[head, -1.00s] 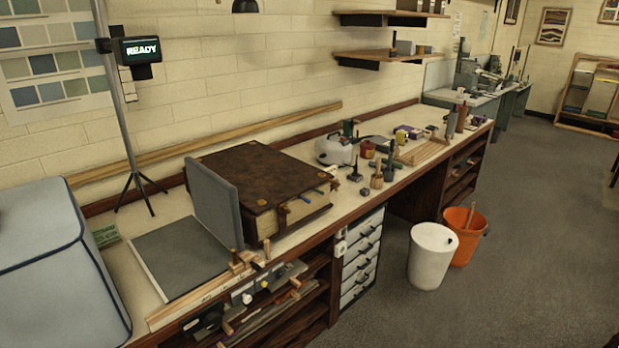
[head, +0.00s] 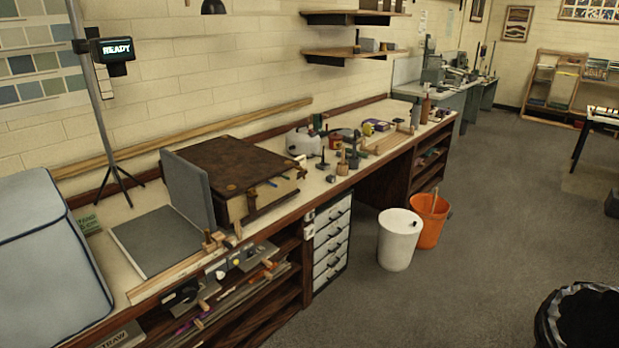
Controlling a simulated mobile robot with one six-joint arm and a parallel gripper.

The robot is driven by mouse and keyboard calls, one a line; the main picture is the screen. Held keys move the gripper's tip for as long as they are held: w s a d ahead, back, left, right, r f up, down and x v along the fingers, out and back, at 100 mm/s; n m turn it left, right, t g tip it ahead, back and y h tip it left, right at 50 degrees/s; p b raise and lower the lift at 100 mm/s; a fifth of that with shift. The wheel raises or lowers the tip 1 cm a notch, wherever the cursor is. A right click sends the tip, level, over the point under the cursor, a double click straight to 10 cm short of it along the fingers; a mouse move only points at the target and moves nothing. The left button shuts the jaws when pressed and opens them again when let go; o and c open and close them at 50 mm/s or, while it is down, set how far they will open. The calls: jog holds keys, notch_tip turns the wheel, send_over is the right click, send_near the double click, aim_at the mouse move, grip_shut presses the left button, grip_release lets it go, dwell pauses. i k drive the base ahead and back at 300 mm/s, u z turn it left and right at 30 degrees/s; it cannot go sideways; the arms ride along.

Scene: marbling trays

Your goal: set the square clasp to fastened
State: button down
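A large, thick book (head: 222,165) with a dark brown cover lies flat on the workbench, left of the middle in the head view. Its pale page edges face the front, with small blue and green tabs between them. Small dark clasps or straps, one of them a front clasp (head: 251,202), show at the front edge of the cover. They are too small to tell which is square or whether any is fastened. My gripper is not in view.
A grey upright board (head: 188,188) stands just left of the book. A blue-grey padded case (head: 45,265) fills the bench's left end. Tools and a pale jug (head: 303,142) stand to the right. A white bin (head: 399,240), orange bucket (head: 429,218) and black-lined bin (head: 582,318) stand on otherwise open floor.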

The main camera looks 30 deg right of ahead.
aim_at(300, 174)
jog(key=u, duration=1.2)
jog(key=k, duration=0.1)
jog(key=z, duration=2.75)
jog(key=i, duration=2.75)
jog(key=z, duration=0.05)
